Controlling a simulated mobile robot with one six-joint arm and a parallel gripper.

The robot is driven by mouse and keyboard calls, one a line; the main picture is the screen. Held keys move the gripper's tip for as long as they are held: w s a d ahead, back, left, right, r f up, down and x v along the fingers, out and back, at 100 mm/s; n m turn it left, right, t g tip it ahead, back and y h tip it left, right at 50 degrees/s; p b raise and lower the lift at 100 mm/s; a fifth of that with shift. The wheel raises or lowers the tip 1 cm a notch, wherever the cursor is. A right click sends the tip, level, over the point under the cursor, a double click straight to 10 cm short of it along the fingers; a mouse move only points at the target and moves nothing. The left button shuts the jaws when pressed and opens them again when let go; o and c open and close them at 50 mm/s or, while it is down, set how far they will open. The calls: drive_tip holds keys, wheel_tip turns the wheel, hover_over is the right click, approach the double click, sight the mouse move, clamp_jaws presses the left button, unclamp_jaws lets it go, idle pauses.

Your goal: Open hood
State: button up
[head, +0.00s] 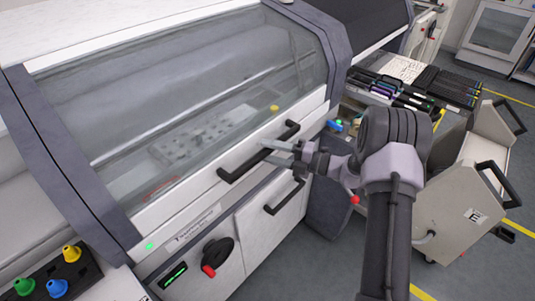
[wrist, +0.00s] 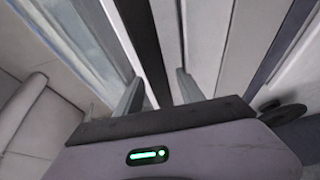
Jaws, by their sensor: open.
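The hood (head: 180,90) is a large clear window in a pale frame with dark grey side bands, and it looks closed. Its black bar handle (head: 236,174) runs slantwise along the lower front edge. My gripper (head: 266,151) is at the right half of this handle, with one finger above the bar and one below. In the wrist view, the handle (wrist: 146,45) runs between the spread fingers of my gripper (wrist: 159,90), nearer the left finger. The jaws are open, and I cannot tell whether a finger touches the bar.
A second black handle (head: 284,197) sits on the lower panel, close below my gripper. A black rotary switch with a red tip (head: 217,255) is lower left. Coloured knobs (head: 57,288) stand at bottom left. A feeder trolley (head: 465,200) stands right of my arm.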

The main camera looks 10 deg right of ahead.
drive_tip(key=shift+w+a, duration=0.25)
drive_tip(key=shift+a, duration=0.1)
clamp_jaws()
idle(1.2)
